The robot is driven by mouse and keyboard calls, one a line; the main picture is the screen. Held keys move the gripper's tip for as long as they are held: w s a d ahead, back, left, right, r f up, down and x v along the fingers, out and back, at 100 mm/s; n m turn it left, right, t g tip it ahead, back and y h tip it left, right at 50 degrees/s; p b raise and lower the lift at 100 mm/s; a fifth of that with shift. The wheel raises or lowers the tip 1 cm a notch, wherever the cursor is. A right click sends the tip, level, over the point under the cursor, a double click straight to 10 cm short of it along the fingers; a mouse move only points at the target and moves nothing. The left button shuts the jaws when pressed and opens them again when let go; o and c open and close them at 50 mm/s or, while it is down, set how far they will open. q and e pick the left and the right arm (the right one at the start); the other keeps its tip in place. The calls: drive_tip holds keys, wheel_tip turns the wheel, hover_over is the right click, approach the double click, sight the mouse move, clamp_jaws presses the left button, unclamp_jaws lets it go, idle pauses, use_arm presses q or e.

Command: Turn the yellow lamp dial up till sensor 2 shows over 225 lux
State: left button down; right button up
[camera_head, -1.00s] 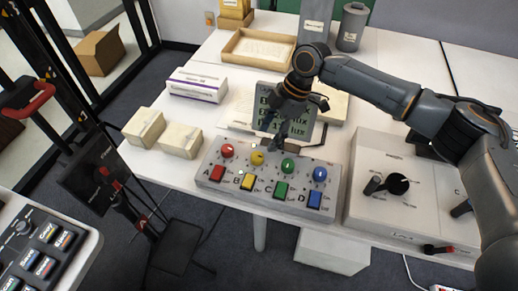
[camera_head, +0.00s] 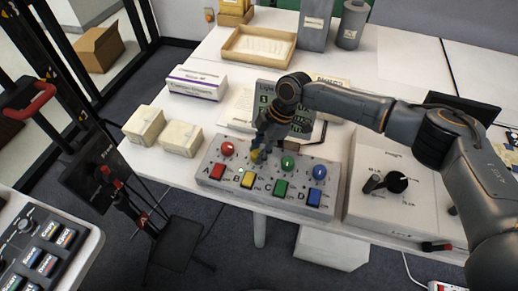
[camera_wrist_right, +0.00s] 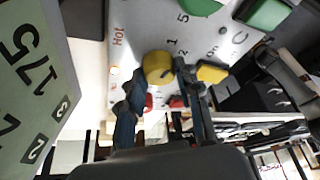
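The yellow dial (camera_head: 257,156) is on the grey control panel (camera_head: 218,184), above the yellow button (camera_head: 248,180) marked B. My right gripper (camera_head: 262,143) is at this dial and partly covers it in the head view. In the right wrist view the yellow dial (camera_wrist_right: 157,68) lies between the tips of my two open fingers (camera_wrist_right: 160,82); contact is unclear. The green display (camera_head: 268,92) behind the panel is largely hidden by the gripper. In the right wrist view the display (camera_wrist_right: 32,85) reads 175 on one row; other figures are cut off. My left gripper is not in view.
Red (camera_head: 227,149), green (camera_head: 288,162) and blue (camera_head: 319,172) dials flank the yellow one. A white box with a black knob (camera_head: 397,182) stands right of the panel. Two cream boxes (camera_head: 144,125) stand at the left. A wooden tray (camera_head: 232,53) is at the back.

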drive_tip(key=c, duration=0.3)
drive_tip(key=shift+c, duration=0.2)
drive_tip(key=shift+s+r+m+p, duration=0.15)
drive_tip(key=shift+m+p, duration=0.35)
drive_tip(key=shift+p, duration=0.3)
drive_tip(key=m+t+p, duration=0.2)
drive_tip(key=m+p, duration=0.2)
drive_tip(key=p, duration=0.1)
drive_tip(key=shift+s+r, duration=0.1)
drive_tip(key=shift+m+t+p, duration=0.4)
drive_tip(key=shift+m+p, duration=0.6)
drive_tip(key=shift+p, duration=0.15)
use_arm(q)
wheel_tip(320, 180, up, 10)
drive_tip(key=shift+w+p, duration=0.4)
drive_tip(key=shift+p, duration=0.05)
use_arm(e)
drive_tip(key=shift+f+m, duration=0.2)
drive_tip(key=shift+m, duration=0.3)
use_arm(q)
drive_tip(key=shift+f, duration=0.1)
